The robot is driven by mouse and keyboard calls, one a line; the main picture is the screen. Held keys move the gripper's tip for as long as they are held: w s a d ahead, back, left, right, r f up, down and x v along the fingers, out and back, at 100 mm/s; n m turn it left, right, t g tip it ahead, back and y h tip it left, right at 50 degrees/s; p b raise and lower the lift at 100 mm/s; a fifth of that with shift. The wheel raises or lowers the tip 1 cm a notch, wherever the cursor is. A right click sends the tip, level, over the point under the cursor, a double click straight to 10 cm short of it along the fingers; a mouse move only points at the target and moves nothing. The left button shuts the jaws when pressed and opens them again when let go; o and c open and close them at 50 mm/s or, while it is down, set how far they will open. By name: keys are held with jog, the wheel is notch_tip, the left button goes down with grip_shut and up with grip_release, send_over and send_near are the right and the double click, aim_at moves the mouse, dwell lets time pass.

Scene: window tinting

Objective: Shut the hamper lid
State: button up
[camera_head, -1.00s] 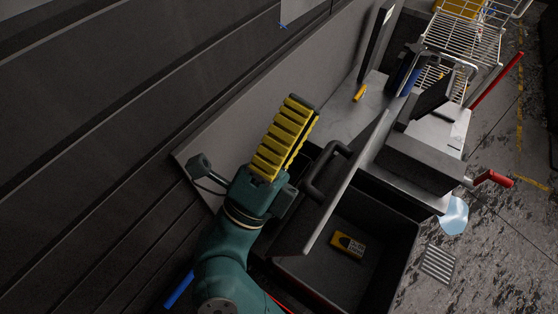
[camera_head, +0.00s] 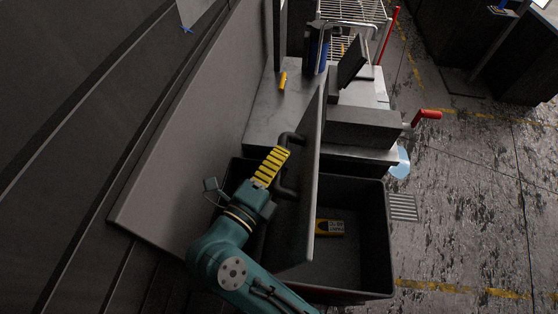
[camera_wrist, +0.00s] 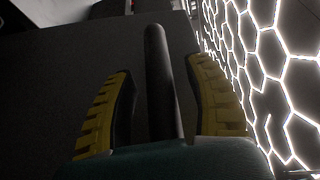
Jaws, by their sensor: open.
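The hamper (camera_head: 375,240) is a dark open-topped box below the workbench. Its grey lid (camera_head: 312,190) stands up, raised on edge, with a dark bar handle (camera_head: 290,178) on its left face. A yellow boxy item (camera_head: 329,227) lies inside the hamper. My gripper (camera_head: 274,160) has yellow ribbed fingers and is on the handle side of the lid. In the wrist view the dark handle (camera_wrist: 160,85) runs between the two open fingers, with the lid's grey face (camera_wrist: 60,75) behind. I cannot tell whether the fingers touch the handle.
A workbench (camera_head: 260,105) stands behind the hamper, with a yellow tool (camera_head: 283,80) and a grey block with a red-handled crank (camera_head: 427,114). A wall panel (camera_head: 185,130) is close on the left. The floor at the right (camera_head: 470,190) is clear.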

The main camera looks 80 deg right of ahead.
grip_shut()
dwell(0.4)
